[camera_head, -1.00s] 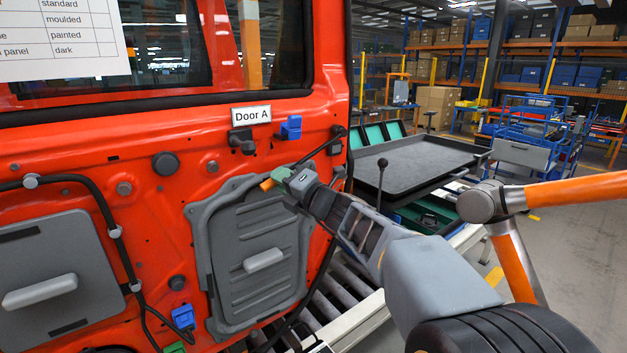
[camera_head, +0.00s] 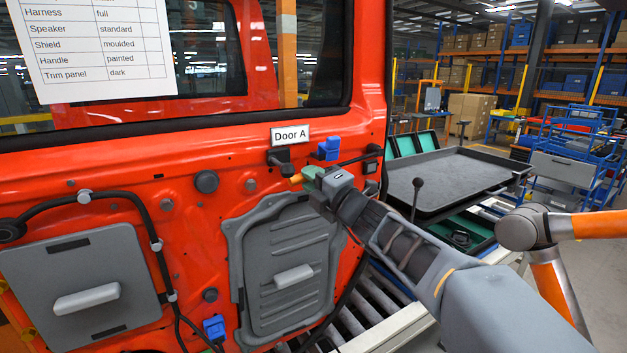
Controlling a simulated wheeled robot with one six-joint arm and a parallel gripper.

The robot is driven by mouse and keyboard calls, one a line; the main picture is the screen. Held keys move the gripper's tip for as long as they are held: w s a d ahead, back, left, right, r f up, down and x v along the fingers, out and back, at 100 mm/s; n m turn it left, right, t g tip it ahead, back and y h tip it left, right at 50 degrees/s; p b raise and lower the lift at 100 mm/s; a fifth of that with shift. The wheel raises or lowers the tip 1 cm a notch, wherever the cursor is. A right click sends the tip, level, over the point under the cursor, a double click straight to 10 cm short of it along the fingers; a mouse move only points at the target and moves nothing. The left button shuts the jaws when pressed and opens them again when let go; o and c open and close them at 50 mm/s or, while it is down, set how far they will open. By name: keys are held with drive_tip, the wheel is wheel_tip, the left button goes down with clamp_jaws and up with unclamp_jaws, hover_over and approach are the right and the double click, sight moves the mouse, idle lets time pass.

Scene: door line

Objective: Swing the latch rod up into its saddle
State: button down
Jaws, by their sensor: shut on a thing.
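The latch rod (camera_head: 353,160) is a thin dark rod on the red door. It runs down and left from a black latch block (camera_head: 373,153) at the door's right edge, at a shallow slope. Its tan-orange end (camera_head: 297,179) sticks out left of my gripper (camera_head: 311,177). My gripper is shut on the rod near that end and hides part of it. A blue clip (camera_head: 328,149), which looks like the saddle, sits just above the gripper, with the rod below it and apart. A dark bracket (camera_head: 280,160) is up and left of the gripper.
A grey moulded panel (camera_head: 285,255) with a pale handle lies under my gripper. A black cable harness (camera_head: 125,208) runs across the left of the door. A dark tray (camera_head: 440,180) and rollers stand right of the door, beyond my arm.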

drive_tip(key=c, duration=1)
unclamp_jaws()
drive_tip(key=shift+o, duration=0.2)
drive_tip(key=b+v, duration=0.3)
drive_tip(key=v, duration=1.1)
drive_tip(key=shift+c, duration=0.2)
